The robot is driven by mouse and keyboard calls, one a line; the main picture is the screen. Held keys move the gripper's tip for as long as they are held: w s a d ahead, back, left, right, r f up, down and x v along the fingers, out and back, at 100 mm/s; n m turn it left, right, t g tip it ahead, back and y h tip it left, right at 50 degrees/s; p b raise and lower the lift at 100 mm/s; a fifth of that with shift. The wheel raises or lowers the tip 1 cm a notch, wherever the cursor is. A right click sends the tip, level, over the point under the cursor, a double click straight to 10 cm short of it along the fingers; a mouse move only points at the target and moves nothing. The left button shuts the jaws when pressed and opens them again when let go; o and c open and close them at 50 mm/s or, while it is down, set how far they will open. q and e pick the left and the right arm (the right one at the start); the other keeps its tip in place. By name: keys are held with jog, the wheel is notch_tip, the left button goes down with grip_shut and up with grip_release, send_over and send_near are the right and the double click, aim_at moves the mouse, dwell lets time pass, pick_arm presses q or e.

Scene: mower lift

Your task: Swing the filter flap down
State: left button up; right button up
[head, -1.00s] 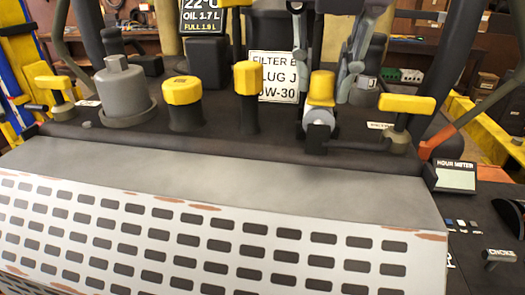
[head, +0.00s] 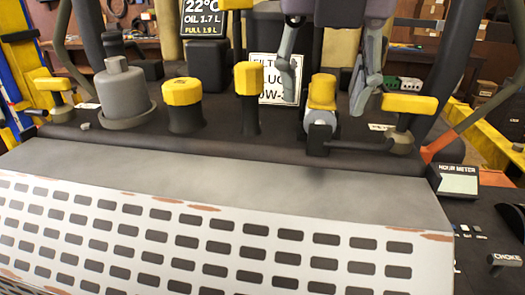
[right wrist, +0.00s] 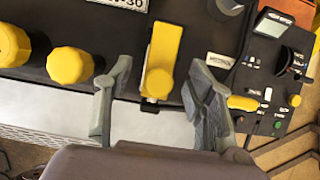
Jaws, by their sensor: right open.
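No part is clearly labelled as the filter flap. A yellow-topped piece (head: 322,90) with a grey round fitting stands on the dark engine deck (head: 220,140). In the right wrist view it is a long yellow block (right wrist: 162,60) with a rounded yellow end. My right gripper (head: 327,88) comes from above, open, one finger on each side of this piece. In the right wrist view the gripper (right wrist: 153,105) shows gaps between both fingers and the yellow block. It holds nothing. My left gripper is not in view.
A yellow T-handle (head: 408,103) stands close to the right. Yellow caps (head: 249,78) (head: 183,91) and a grey canister (head: 123,90) stand to the left. A sign (head: 268,75) is behind. A white slotted panel (head: 220,235) slopes in front, with an hour meter (head: 458,180) to the right.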

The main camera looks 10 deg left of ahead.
aim_at(324, 76)
jog(key=shift+r, duration=0.2)
notch_tip(324, 76, up, 7)
jog(key=p, duration=0.5)
jog(key=shift+f, duration=0.15)
dwell(0.3)
